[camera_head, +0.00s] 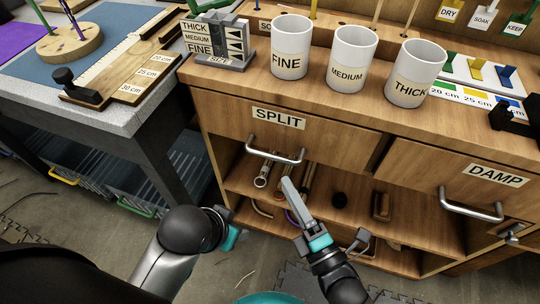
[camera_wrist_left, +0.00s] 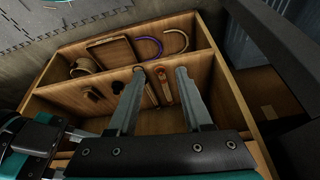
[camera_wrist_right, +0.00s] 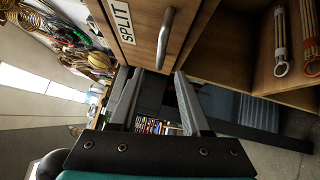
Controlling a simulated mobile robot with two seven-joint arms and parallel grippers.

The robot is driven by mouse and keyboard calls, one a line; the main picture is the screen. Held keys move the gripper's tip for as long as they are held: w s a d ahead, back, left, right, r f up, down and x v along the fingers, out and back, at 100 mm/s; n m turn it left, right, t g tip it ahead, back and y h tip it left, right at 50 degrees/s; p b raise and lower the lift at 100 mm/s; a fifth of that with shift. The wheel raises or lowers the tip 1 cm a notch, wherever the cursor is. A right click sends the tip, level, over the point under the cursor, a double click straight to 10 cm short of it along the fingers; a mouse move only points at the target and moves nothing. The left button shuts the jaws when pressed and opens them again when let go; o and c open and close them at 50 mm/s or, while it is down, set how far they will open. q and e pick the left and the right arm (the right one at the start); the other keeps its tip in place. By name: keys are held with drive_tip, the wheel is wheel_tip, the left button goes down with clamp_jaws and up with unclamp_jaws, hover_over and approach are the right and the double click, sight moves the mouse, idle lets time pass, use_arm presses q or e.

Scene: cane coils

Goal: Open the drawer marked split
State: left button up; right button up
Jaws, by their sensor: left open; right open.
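The drawer marked SPLIT (camera_head: 335,143) is in the wooden cabinet's left part in the head view. Its front looks flush, so it appears shut. Its metal bar handle (camera_head: 273,154) hangs below the label. My right gripper (camera_head: 288,184) is open and empty, just below the handle's right part. In the right wrist view the handle (camera_wrist_right: 167,35) lies just beyond and between the open fingertips; contact cannot be told. My left gripper (camera_wrist_left: 160,72) is open and empty, facing the shelves under the drawers.
The DAMP drawer (camera_head: 470,190) with its own handle is on the right. Three white cups labelled FINE (camera_head: 289,50), MEDIUM (camera_head: 350,62) and THICK (camera_head: 413,75) stand on the top. Open shelves below hold rods and rings. A grey workbench (camera_head: 115,112) stands left.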

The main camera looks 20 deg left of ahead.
sight(270, 154)
use_arm(q)
drive_tip(key=w+d+r+t+h+b, duration=0.1)
drive_tip(key=w+d+t+h+b, duration=0.1)
drive_tip(key=w+d+t+b, duration=0.1)
drive_tip(key=shift+w+d+m+t, duration=0.3)
drive_tip(key=shift+w+d+t, duration=0.25)
drive_tip(key=shift+d, duration=0.3)
use_arm(e)
drive_tip(key=shift+x, duration=4.75)
drive_tip(key=shift+f, duration=0.1)
use_arm(q)
drive_tip(key=shift+r, duration=0.1)
use_arm(e)
clamp_jaws()
